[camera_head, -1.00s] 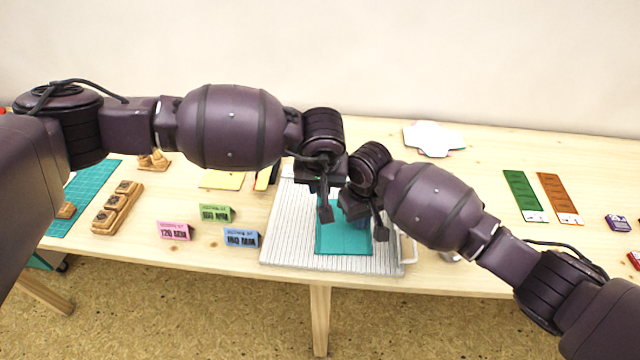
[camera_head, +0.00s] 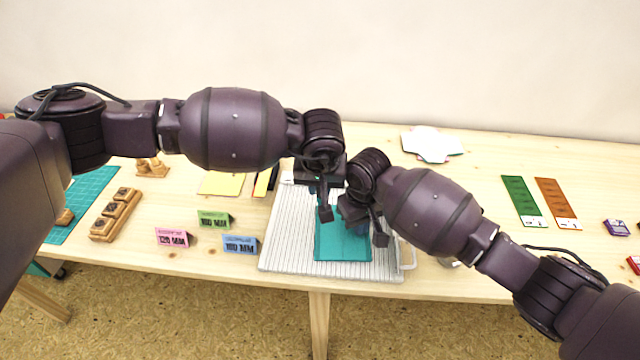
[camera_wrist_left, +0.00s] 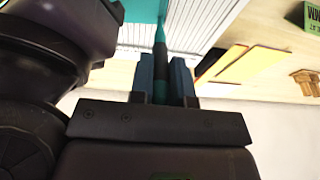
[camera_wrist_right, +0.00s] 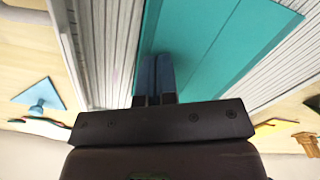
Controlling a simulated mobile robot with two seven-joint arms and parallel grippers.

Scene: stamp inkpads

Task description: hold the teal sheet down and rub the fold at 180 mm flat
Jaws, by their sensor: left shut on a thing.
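The teal sheet (camera_head: 335,248) lies on a white ridged board (camera_head: 285,258) at the middle of the table. In the right wrist view the sheet (camera_wrist_right: 225,35) shows crease lines running along it. My left gripper (camera_wrist_left: 162,80) is shut on a slim dark tool with a teal pointed tip (camera_wrist_left: 160,35). In the head view my left gripper (camera_head: 317,188) is over the sheet's far left part. My right gripper (camera_head: 362,229) has its fingers together over the sheet, with nothing seen between them (camera_wrist_right: 156,75). Whether it touches the sheet is hard to tell. The arms hide the sheet's far end.
Pink (camera_head: 172,237), green (camera_head: 214,219) and blue (camera_head: 240,244) label signs stand left of the board. Wooden stamps (camera_head: 115,215) and a cutting mat (camera_head: 88,190) are farther left. Green (camera_head: 520,198) and orange (camera_head: 556,200) strips lie right. White paper (camera_head: 432,143) lies behind.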

